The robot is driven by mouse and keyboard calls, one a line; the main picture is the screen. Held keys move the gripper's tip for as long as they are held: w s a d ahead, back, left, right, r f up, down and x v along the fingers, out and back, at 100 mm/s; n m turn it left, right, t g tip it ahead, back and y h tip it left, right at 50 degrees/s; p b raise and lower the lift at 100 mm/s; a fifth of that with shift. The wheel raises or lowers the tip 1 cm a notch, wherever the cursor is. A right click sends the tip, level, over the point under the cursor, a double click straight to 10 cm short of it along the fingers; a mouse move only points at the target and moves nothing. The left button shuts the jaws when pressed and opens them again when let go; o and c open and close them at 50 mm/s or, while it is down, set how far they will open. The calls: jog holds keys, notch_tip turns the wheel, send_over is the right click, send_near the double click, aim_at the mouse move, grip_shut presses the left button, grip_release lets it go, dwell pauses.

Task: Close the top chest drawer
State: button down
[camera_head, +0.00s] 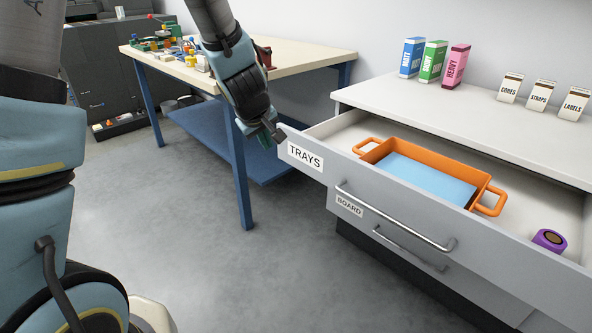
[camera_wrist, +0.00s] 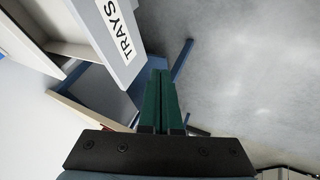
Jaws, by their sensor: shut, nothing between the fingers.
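The top chest drawer (camera_head: 325,179), labelled TRAYS, is pulled open from the white chest (camera_head: 440,112). An orange tray (camera_head: 422,176) with a blue inside and a purple roll (camera_head: 549,240) lie in it. My gripper (camera_head: 278,137) is at the left end of the drawer front, near its upper corner. In the wrist view my gripper (camera_wrist: 160,75) has its green fingers together, with nothing between them. The drawer front (camera_wrist: 108,40) shows beside the fingertips there; I cannot tell whether they touch.
A lower drawer (camera_head: 360,212) labelled BOARD is under it. Boxes (camera_head: 433,62) and labelled cartons (camera_head: 541,94) stand on the chest top. A blue-legged workbench (camera_head: 300,57) with toys stands behind my gripper. The grey floor (camera_head: 225,270) in front is clear.

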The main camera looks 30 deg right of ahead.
jog(key=d+f+b, duration=0.1)
jog(key=d+f, duration=0.2)
jog(key=d, duration=0.1)
jog(key=b, duration=0.2)
send_near(299, 162)
notch_tip(299, 162, down, 3)
jog(key=a, duration=0.3)
jog(key=shift+n+t, duration=0.3)
jog(key=shift+n, duration=0.1)
jog(key=shift+w+d+f+p, duration=0.15)
jog(key=shift+w+d+p, duration=0.2)
jog(key=shift+d, duration=0.4)
jog(key=shift+w+d+f+p, duration=0.1)
jog(key=shift+w+d+p, duration=0.25)
jog(key=shift+d, duration=0.4)
jog(key=shift+w+d+f+p, duration=0.2)
jog(key=shift+d+p, duration=0.2)
jog(key=shift+d, duration=0.4)
jog(key=shift+r, duration=0.1)
